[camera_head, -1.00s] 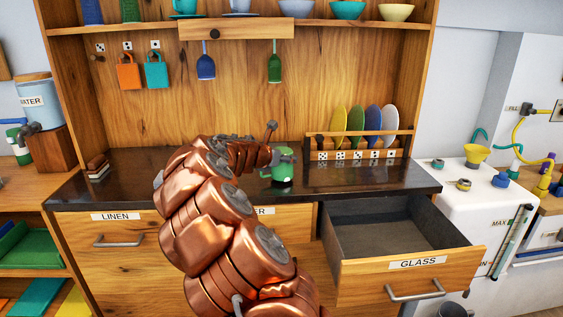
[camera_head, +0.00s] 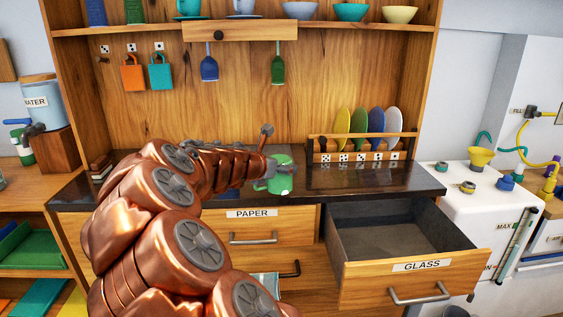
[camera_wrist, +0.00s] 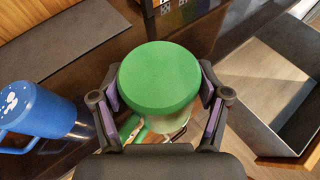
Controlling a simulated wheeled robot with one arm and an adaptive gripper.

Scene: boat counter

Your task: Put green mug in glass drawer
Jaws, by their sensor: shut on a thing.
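The green mug (camera_head: 281,180) is in my gripper (camera_head: 268,172), near the front of the dark counter in the head view. In the wrist view the gripper (camera_wrist: 160,108) has its two fingers on either side of the mug (camera_wrist: 160,78), seen as a round green face, with a green handle below. I cannot tell whether its base touches the counter. The glass drawer (camera_head: 414,267), labelled GLASS, is pulled open and looks empty, to the right of and below the mug. Its grey inside (camera_wrist: 262,95) shows at the right of the wrist view.
A blue mug (camera_wrist: 42,112) is close on the left in the wrist view. A plate rack (camera_head: 358,147) stands at the back of the counter (camera_head: 390,183). The PAPER drawer (camera_head: 253,226) is shut. A blue glass (camera_head: 209,68) and green glass (camera_head: 278,68) hang above.

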